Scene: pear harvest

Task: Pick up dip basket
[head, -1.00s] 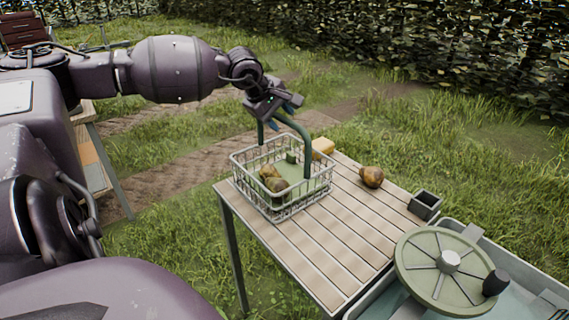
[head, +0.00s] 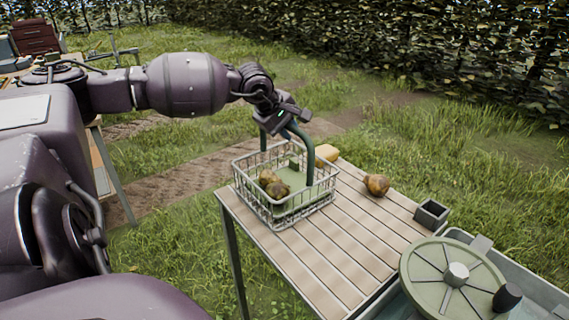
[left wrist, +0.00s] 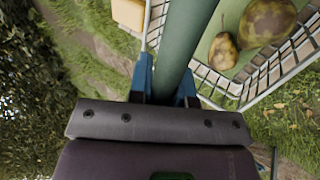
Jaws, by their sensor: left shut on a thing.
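The dip basket (head: 300,208) is a pale wire basket with a tall green handle (head: 309,158). It stands on the slatted table near its far left corner and looks upright. It holds brownish pears (head: 275,185) on a green bottom. My left gripper (head: 287,122) comes from above and is shut on the top bar of the handle. In the left wrist view the green handle (left wrist: 183,40) runs between the blue fingertips (left wrist: 163,80), with pears (left wrist: 265,22) and basket wire to the right. My right gripper is not in view.
A single pear (head: 376,185) and a small dark square box (head: 431,213) stand on the table (head: 320,250) to the right. A green wheel with a black knob (head: 452,278) is at the lower right.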

